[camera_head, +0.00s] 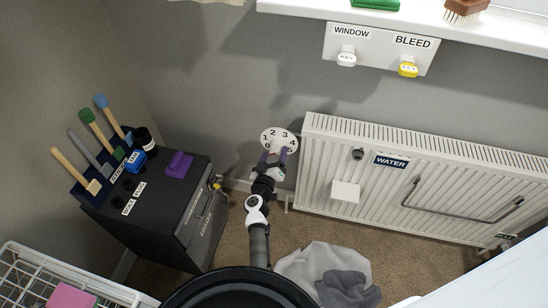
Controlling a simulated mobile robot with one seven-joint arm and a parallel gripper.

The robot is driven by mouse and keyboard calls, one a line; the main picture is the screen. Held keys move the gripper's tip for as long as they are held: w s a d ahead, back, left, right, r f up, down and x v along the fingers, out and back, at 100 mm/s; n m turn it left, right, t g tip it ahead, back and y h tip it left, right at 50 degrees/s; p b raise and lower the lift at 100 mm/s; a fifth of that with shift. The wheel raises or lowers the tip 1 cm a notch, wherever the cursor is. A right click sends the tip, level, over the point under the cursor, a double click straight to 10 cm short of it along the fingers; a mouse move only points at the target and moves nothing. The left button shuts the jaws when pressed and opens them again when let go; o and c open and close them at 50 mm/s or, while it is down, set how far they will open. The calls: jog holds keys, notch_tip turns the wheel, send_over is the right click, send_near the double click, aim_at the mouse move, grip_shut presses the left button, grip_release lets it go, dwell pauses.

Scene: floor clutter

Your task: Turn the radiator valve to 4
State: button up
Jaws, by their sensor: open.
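The radiator valve dial (278,134) is a white disc with black numbers around its rim, at the left end of the white radiator (400,185). The fingers cover part of the dial's lower face. I cannot tell whether they touch its knob, and no pointer can be made out.
A black cabinet (190,237) with brushes and a purple block (179,164) stands left. A white wire basket (50,270) is front left. Grey cloth (325,272) lies on the carpet below the radiator. WINDOW and BLEED keys hang on a wall plate (378,50).

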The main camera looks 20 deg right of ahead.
jog(key=shift+w+d, duration=0.2)
jog(key=shift+w, duration=0.1)
jog(key=c, duration=1)
